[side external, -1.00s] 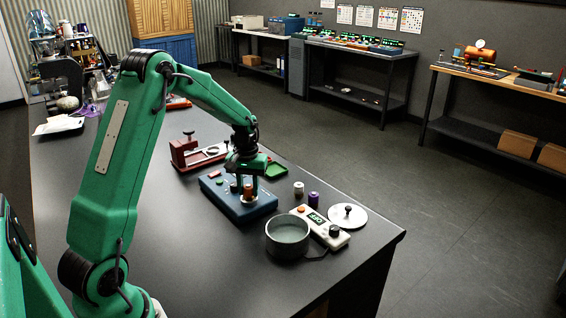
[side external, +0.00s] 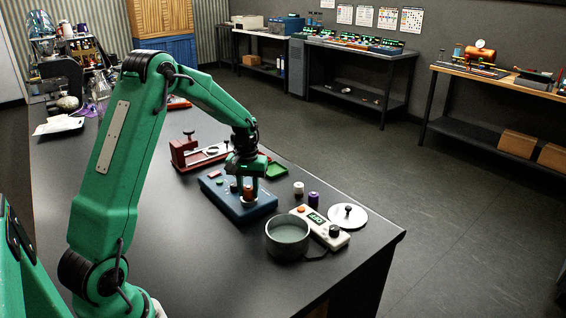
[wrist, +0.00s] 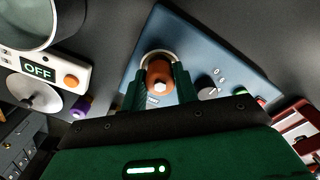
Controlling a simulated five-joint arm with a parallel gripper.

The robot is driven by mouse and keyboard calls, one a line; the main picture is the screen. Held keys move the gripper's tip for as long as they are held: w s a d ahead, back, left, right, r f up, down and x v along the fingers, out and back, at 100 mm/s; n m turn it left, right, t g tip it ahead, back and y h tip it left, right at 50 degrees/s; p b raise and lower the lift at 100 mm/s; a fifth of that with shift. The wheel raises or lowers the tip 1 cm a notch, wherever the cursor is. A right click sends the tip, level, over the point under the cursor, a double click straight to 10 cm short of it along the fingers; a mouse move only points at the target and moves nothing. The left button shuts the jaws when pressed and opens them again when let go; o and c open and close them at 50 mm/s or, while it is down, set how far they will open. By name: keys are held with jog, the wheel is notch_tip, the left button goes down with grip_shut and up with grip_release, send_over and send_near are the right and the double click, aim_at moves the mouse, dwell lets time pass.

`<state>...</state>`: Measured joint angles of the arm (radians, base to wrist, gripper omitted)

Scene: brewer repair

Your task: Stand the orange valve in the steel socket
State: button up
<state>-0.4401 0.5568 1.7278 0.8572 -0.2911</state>
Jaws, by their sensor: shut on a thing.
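The orange valve (wrist: 160,76) is upright between the jaws of my gripper (wrist: 158,88), which is shut on it. In the side view the valve (side external: 248,193) shows below my gripper (side external: 246,187), over the near right part of the blue base (side external: 222,199). In the wrist view the rim of the steel socket (wrist: 158,53) curves around the top of the valve. The valve appears to be in or right over the socket; its lower end is hidden, so I cannot tell how deep it sits.
A grey pot (side external: 287,238), a white controller (side external: 322,227) reading OFF and a white lid (side external: 347,216) stand to the right. A red fixture (side external: 184,153) is at the back left.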

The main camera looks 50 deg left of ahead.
jog(key=shift+f, duration=0.2)
dwell(0.5)
jog(key=o, duration=1.1)
jog(key=shift+o, duration=0.7)
jog(key=o, duration=0.3)
jog(key=shift+r, duration=0.15)
jog(key=shift+r, duration=3.95)
